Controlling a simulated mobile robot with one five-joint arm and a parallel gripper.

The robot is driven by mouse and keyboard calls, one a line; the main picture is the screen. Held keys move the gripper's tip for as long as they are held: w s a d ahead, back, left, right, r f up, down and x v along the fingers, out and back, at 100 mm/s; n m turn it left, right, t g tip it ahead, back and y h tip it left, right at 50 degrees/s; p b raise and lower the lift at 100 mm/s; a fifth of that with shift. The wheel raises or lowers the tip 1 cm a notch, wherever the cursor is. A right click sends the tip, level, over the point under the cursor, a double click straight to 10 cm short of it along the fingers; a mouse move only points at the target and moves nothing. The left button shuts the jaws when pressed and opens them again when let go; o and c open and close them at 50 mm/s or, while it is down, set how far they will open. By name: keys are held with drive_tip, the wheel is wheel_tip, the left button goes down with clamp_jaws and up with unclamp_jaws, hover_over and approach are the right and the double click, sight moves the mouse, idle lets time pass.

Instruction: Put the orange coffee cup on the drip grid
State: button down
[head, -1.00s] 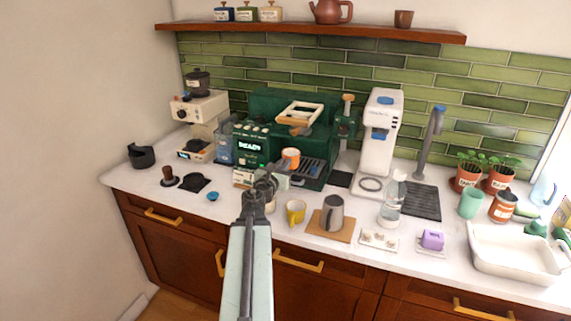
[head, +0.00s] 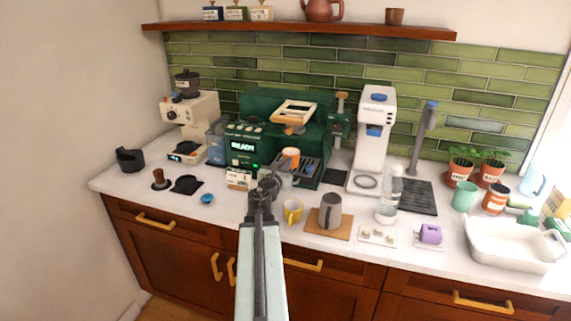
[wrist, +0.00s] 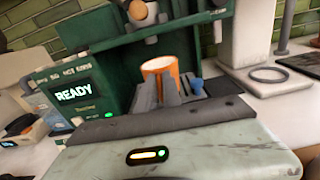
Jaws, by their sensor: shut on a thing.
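The orange coffee cup (head: 291,153) is at the front of the green espresso machine (head: 262,120). In the wrist view the orange cup (wrist: 158,66) stands roughly upright between the grey fingers of my gripper (wrist: 167,88), which is shut on it. The fingers hide its lower part. The dark drip grid (head: 312,174) is at the machine's front, and in the wrist view the grid (wrist: 222,86) shows behind and right of the cup. I cannot tell whether the cup's base touches the grid.
The portafilter (head: 293,116) juts out above. A white water dispenser (head: 374,140) is at right.

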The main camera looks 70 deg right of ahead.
drive_tip(key=shift+w+d+f, duration=0.25)
drive_tip(key=shift+w+d, duration=0.05)
drive_tip(key=shift+d, duration=0.2)
drive_tip(key=d, duration=0.5)
drive_tip(key=shift+w, duration=0.15)
drive_tip(key=shift+w+f+b, duration=0.1)
drive_tip(key=shift+f+b, duration=0.6)
drive_tip(key=shift+b, duration=0.2)
drive_tip(key=shift+a+f+b, duration=0.1)
drive_tip(key=shift+f+b, duration=0.45)
drive_tip(key=shift+f, duration=0.2)
drive_tip(key=shift+f+b, duration=0.2)
drive_tip(key=shift+b, duration=0.2)
